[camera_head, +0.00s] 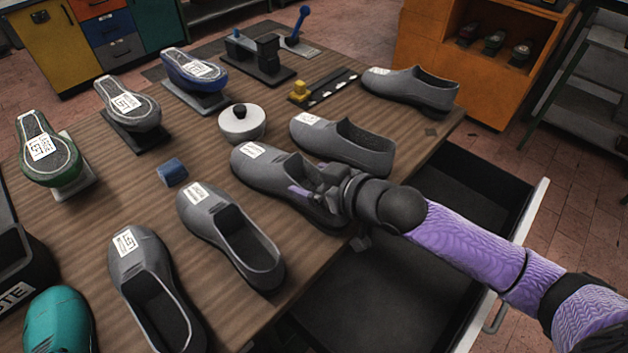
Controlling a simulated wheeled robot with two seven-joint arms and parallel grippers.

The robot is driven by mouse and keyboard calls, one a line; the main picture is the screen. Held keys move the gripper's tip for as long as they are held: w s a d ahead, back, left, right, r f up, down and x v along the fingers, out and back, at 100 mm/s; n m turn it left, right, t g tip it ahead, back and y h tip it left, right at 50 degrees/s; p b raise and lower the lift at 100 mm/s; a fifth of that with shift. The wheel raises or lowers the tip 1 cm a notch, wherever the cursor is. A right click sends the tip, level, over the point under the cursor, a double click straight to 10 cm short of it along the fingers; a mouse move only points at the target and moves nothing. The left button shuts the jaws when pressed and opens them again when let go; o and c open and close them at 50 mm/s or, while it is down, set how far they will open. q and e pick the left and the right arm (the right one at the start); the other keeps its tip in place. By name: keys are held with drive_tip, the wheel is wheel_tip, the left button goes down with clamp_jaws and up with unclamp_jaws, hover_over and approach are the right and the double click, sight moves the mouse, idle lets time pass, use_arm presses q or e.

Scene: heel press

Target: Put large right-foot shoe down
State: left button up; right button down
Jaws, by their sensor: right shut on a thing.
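My right gripper (322,186) is shut on a grey slip-on shoe (258,172) near the table's front right edge, gripping it at the opening. The shoe's toe points to the upper left and its heel is close to the table edge. The gripper hides part of its opening. Whether its sole touches the table is hard to tell. A white label is on its toe, too small to read. Similar grey shoes stand beside it: one behind (340,140), one in front (228,232), another at the near side (152,292). My left gripper is not in view.
A further grey shoe (412,90) stands at the far right table corner. Several labelled lasts on stands, such as the green one (50,150), line the left side. An open drawer (395,290) lies below the edge.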

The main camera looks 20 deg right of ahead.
unclamp_jaws()
